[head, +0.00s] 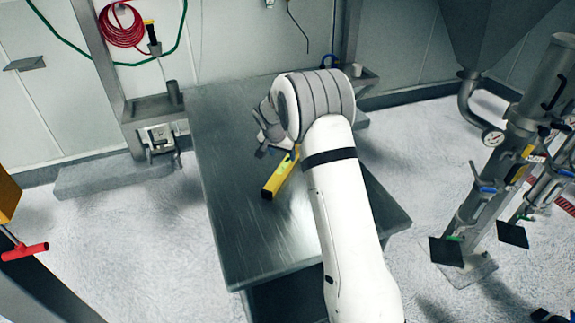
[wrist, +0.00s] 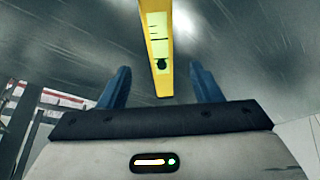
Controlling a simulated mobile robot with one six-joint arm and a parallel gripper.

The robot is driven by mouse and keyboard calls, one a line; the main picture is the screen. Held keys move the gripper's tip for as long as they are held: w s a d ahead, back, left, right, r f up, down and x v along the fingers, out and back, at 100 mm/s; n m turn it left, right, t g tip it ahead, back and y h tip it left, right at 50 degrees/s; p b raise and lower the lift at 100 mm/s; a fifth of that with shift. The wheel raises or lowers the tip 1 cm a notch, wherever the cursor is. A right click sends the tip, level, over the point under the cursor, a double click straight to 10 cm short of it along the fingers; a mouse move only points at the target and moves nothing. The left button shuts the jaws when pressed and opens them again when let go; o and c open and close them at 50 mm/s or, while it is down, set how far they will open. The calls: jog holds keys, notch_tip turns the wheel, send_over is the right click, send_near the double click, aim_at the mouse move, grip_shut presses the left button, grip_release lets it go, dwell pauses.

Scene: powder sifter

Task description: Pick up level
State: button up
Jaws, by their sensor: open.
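The level is a yellow bar (head: 277,180) with a pale green window. It lies on the metal table (head: 245,240), and its far part is hidden behind my arm in the head view. In the wrist view the level (wrist: 156,30) runs from the top edge down to between the two blue fingers of my gripper (wrist: 160,88). My gripper (head: 262,145) is open, with one finger on each side of the level and a visible gap to both. It is partly hidden by my wrist in the head view.
The table top around the level is bare. A metal post with a shelf (head: 150,105) stands at the table's left. A red coiled hose (head: 121,27) hangs on the back wall. Pipes with a gauge (head: 493,138) and valves stand at the right. A red-handled tool (head: 25,251) is at far left.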

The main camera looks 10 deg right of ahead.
aim_at(284, 165)
jog(key=p+x, duration=0.1)
jog(key=x, duration=0.1)
jog(key=p+x, duration=0.1)
jog(key=x, duration=0.2)
jog(key=p+x, duration=0.1)
jog(key=x, duration=0.1)
jog(key=shift+s+a+f, duration=0.2)
jog(key=shift+f, duration=0.3)
jog(key=c, duration=1.2)
